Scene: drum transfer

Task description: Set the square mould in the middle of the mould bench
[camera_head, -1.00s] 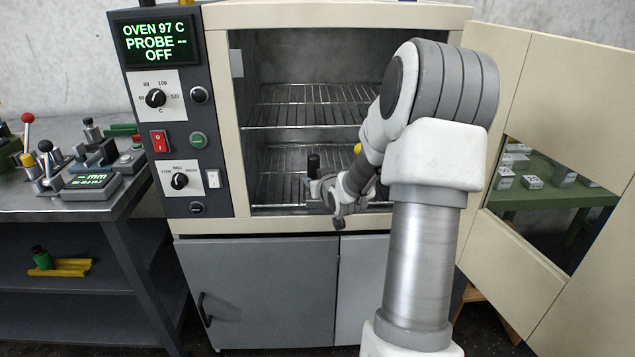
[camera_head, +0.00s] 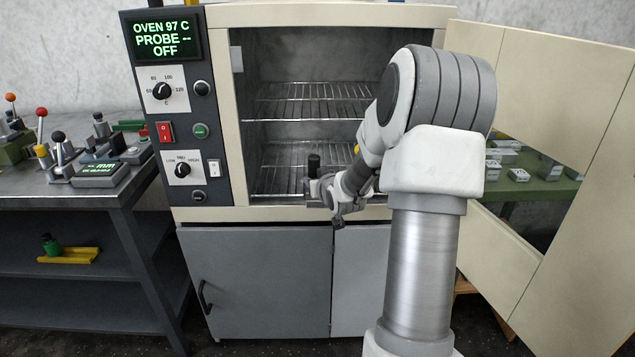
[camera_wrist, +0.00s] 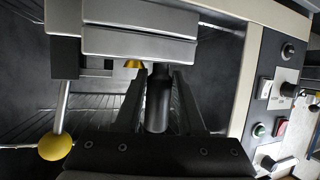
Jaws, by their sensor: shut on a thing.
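My gripper (camera_head: 338,196) is in front of the open oven's lower part. In the wrist view, its fingers (camera_wrist: 158,105) are shut on the black upright handle (camera_wrist: 159,98) of a grey metal block (camera_wrist: 140,30), which looks like the square mould. The black handle top (camera_head: 314,163) shows left of my gripper in the head view. My arm hides much of the held piece. I cannot tell which bench is the mould bench.
The oven (camera_head: 222,110) is open, with wire racks (camera_head: 300,105) inside; its door (camera_head: 570,250) swings out right. A green table (camera_head: 525,190) with small blocks stands behind the door. A steel bench (camera_head: 75,194) with levers and instruments stands at left. A green-and-yellow piece (camera_head: 68,256) lies on its shelf.

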